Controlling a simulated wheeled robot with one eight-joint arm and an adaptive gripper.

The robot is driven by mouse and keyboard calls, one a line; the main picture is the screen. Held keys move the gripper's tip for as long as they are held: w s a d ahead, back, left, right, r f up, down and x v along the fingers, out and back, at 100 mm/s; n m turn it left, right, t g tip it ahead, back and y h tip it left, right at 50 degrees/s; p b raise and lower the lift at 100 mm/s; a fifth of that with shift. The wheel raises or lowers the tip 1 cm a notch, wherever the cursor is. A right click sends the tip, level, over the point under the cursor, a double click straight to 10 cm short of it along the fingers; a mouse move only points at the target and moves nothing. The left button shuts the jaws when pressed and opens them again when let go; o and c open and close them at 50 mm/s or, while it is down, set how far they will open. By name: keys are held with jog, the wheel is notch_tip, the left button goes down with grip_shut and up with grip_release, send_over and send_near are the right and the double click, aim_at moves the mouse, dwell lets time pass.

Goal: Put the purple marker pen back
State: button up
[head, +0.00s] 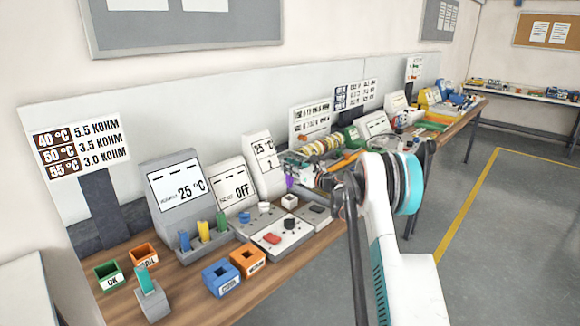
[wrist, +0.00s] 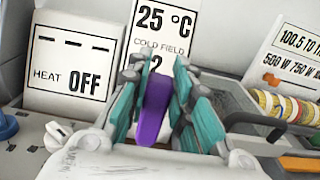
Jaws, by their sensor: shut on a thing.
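The purple marker pen (wrist: 153,110) is between the two teal-padded fingers of my gripper (wrist: 156,95) in the wrist view, and the gripper is shut on it. In the head view the pen (head: 289,182) shows as a small purple piece in front of the display units, beside my gripper (head: 293,168). My arm hides part of the bench behind it. The pen's lower end is hidden in the wrist view. A holder (head: 205,243) at the left has blue, yellow and green upright pieces in it. I cannot tell whether the pen touches anything below.
Display units reading 25 °C (head: 177,188) and OFF (head: 235,187) stand along the back of the bench. Blue (head: 221,279), orange (head: 248,262) and green (head: 108,275) boxes sit near the front and left. Rolls of tape (head: 320,148) lie right of the gripper.

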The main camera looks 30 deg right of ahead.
aim_at(292, 184)
jog(key=shift+f+b, duration=2.05)
jog(key=shift+f, duration=1.8)
jog(key=o, duration=1)
jog(key=v, duration=1.2)
jog(key=shift+r, duration=0.1)
